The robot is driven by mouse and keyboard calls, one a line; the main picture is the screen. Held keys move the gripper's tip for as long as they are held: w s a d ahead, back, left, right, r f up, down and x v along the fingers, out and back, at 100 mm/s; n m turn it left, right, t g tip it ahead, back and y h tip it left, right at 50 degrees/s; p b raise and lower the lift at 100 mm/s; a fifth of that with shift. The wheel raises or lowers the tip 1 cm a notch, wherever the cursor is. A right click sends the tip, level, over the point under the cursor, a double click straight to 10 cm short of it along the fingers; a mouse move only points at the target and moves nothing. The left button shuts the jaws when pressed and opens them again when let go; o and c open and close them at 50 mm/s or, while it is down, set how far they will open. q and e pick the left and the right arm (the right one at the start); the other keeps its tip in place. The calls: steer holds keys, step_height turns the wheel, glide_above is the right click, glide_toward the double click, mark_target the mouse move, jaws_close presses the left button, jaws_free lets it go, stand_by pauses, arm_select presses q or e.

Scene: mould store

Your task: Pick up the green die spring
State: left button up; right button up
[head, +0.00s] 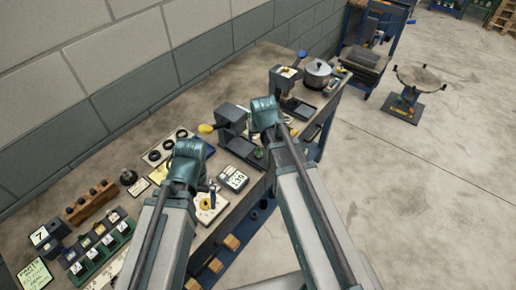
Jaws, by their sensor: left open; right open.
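I cannot clearly make out the green die spring. A small green item (258,153) shows on the bench just left of my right forearm, too small and partly covered to identify. My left gripper (189,149) is over the middle of the bench, beside a white card with a yellow ring. My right gripper (264,106) is further along, next to a dark grey machine. Both are open, and I see nothing held. My arms hide parts of the bench.
The bench (150,205) runs along a block wall. It carries a dark grey machine (231,119) with a yellow knob, a digital display (233,179), a green tray (100,250), a wooden block (90,202) and a pot (317,73). The floor at right is mostly clear.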

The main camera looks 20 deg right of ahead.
arm_select(q)
steer(key=b, duration=0.8)
glide_above(206, 224)
step_height(206, 224, down, 8)
steer(key=shift+d+f, duration=0.1)
arm_select(e)
steer(key=x, duration=0.9)
steer(key=shift+r, duration=0.15)
arm_select(q)
step_height(206, 224, down, 5)
steer(key=b, duration=0.5)
arm_select(e)
steer(key=x, duration=0.5)
steer(key=shift+d+f, duration=0.2)
steer(key=shift+d, duration=0.05)
steer(key=shift+r, duration=0.15)
arm_select(q)
steer(key=shift+r, duration=0.2)
arm_select(e)
steer(key=shift+s, duration=0.1)
steer(key=shift+c, duration=0.4)
jaws_close()
